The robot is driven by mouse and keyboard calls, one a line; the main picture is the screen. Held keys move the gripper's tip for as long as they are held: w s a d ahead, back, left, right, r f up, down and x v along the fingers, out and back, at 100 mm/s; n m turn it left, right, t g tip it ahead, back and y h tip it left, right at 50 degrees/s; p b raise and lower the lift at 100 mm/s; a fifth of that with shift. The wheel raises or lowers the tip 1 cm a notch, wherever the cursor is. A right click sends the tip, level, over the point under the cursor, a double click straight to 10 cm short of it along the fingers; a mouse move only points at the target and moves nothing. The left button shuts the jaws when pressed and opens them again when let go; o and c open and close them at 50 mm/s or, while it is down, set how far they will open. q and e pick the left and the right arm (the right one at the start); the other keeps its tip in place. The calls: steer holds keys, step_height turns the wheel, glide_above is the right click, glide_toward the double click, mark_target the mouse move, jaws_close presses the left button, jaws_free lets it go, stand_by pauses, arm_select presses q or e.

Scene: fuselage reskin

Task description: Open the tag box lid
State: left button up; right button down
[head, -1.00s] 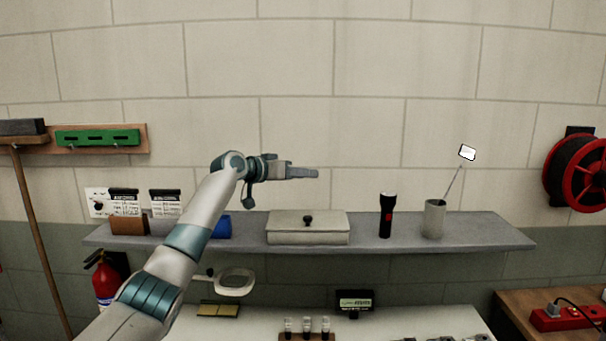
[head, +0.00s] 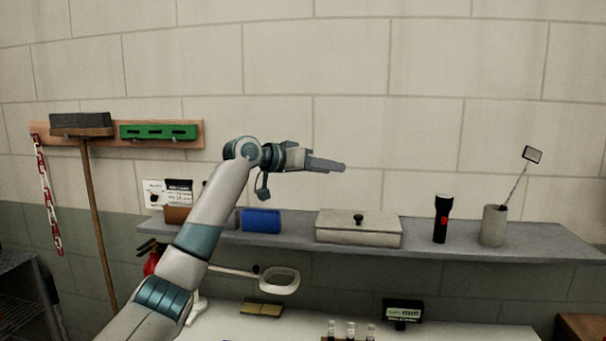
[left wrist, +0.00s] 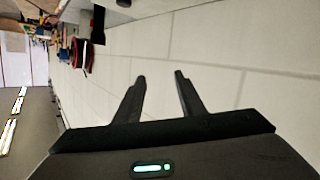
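The tag box (head: 358,232) is a pale grey box on the wall shelf, near the middle of the head view. Its lid (head: 358,219) is shut and has a dark round knob (head: 358,218) on top. My left gripper (head: 342,167) is in the air above the shelf, up and slightly left of the knob, apart from the box. In the left wrist view its two fingers (left wrist: 160,78) are spread with nothing between them. My right gripper is in neither view.
On the shelf (head: 540,243), a blue box (head: 261,220) stands left of the tag box. A black flashlight (head: 442,218) and a grey cup (head: 493,226) holding an inspection mirror stand to its right. A magnifier (head: 280,280) is below the shelf.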

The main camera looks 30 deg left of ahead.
arm_select(q)
steer(key=b+v, duration=0.2)
steer(key=v, duration=0.6)
steer(key=shift+d, duration=0.15)
steer(key=shift+r, duration=0.1)
